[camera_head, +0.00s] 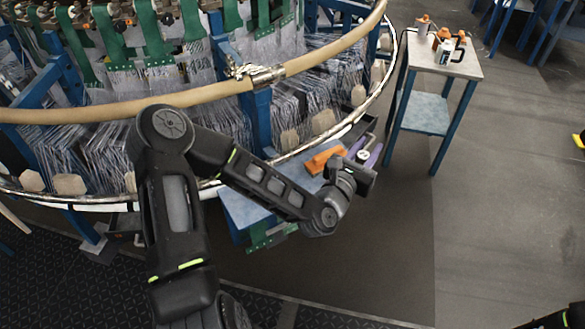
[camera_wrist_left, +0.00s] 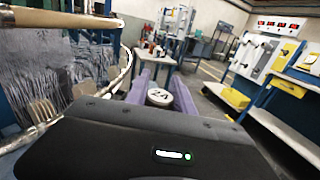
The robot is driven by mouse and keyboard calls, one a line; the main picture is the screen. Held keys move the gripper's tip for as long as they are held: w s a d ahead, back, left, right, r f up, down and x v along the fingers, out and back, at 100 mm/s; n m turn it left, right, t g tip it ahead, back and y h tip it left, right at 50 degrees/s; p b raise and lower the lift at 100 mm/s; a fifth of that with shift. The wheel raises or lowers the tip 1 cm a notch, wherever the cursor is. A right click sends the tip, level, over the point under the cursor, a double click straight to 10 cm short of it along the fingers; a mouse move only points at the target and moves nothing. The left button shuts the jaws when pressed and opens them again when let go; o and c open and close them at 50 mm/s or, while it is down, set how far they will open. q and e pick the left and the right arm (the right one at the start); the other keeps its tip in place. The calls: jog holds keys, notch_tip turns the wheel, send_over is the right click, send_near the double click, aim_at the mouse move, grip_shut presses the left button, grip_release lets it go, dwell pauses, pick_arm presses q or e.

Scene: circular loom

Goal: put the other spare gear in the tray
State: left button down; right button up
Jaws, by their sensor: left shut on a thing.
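My left gripper (camera_head: 369,151) has purple fingers, and they are shut on a small round piece with a pale top (camera_head: 363,156), which I take for the spare gear. In the left wrist view the gear (camera_wrist_left: 159,97) sits between the two purple fingers (camera_wrist_left: 160,92), and its top bears a mark like "24". The gripper is out past the right end of a low blue stand (camera_head: 242,208), beside an orange thing (camera_head: 323,160). A dark, tray-like edge (camera_head: 358,131) shows just behind the gripper; I cannot tell whether it is the tray.
The circular loom's pale ring (camera_head: 320,58) and white rim (camera_head: 300,151) curve close behind my left arm. A small table (camera_head: 462,68) at the upper right holds orange and white items.

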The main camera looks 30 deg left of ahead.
pick_arm(q)
jog(key=shift+r, duration=0.1)
pick_arm(e)
jog(key=shift+o, duration=0.3)
jog(key=shift+o, duration=0.7)
jog(key=shift+f, duration=0.1)
jog(key=shift+o, duration=1)
notch_tip(320, 180, down, 10)
jog(key=b, duration=1)
pick_arm(q)
jog(key=a+f+n+y+b, duration=0.1)
jog(key=a+f+y+b, duration=0.1)
jog(key=a, duration=0.8)
jog(key=w+a+f+n+y+b, duration=0.1)
jog(key=a+f+b, duration=0.3)
jog(key=a, duration=0.7)
jog(key=n+y+b, duration=0.1)
jog(key=b, duration=0.1)
jog(key=shift+a+f+g+y+b, duration=0.2)
jog(key=shift+f+g+y+b, duration=0.1)
jog(key=shift+f+b, duration=0.1)
pick_arm(e)
notch_tip(320, 180, down, 9)
jog(key=shift+r, duration=0.2)
pick_arm(q)
jog(key=shift+w, duration=0.1)
